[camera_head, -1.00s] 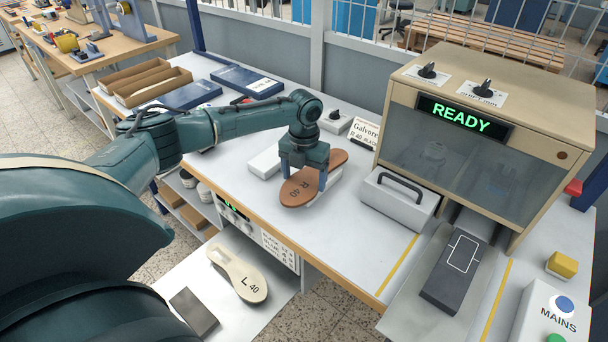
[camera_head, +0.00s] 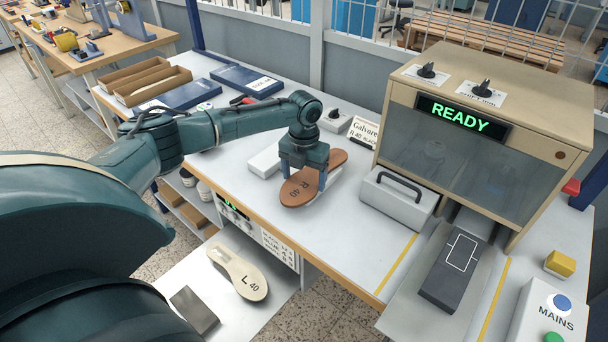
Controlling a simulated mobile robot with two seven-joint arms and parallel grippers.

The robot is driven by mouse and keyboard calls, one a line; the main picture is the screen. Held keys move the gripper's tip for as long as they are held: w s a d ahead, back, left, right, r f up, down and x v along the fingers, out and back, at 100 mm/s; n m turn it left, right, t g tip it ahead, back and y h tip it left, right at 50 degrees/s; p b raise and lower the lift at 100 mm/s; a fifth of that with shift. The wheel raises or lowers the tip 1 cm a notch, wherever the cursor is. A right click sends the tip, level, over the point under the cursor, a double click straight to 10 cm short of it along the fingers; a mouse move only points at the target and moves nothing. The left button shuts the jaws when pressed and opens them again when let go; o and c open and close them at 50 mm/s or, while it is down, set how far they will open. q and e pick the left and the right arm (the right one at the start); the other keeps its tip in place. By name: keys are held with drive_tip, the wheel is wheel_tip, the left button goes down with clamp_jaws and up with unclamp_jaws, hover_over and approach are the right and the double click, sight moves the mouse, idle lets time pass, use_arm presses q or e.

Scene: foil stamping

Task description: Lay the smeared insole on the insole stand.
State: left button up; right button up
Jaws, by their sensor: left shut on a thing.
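A brown insole (camera_head: 297,193) marked R 40 is at the middle of the white bench top. My left gripper (camera_head: 305,180) points down over it and is shut on it across its middle, with a finger at each side. A pale support (camera_head: 335,178), perhaps the insole stand, shows only as an edge under the insole's right side. I cannot tell whether the insole touches it. A cream piece (camera_head: 238,271) marked L 40 lies on the lower shelf at the front left. No smear can be made out on either one. My right gripper is not in view.
A white block (camera_head: 265,161) lies just left of the insole. A grey box with a handle (camera_head: 398,200) stands to its right, before the beige machine (camera_head: 484,142) reading READY. A dark plate (camera_head: 453,270) lies before the machine. Bench space in front of the insole is clear.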

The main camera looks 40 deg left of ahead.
use_arm(q)
drive_tip(key=o, duration=1)
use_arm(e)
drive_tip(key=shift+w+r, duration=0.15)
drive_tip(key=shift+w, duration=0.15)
use_arm(q)
drive_tip(key=shift+w+r, duration=0.1)
drive_tip(key=shift+r, duration=0.55)
wheel_tip(320, 180, up, 12)
drive_tip(key=b, duration=0.1)
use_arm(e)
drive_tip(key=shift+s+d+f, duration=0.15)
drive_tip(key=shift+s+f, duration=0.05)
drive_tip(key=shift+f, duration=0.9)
use_arm(q)
drive_tip(key=shift+s+f, duration=0.15)
drive_tip(key=shift+s, duration=0.05)
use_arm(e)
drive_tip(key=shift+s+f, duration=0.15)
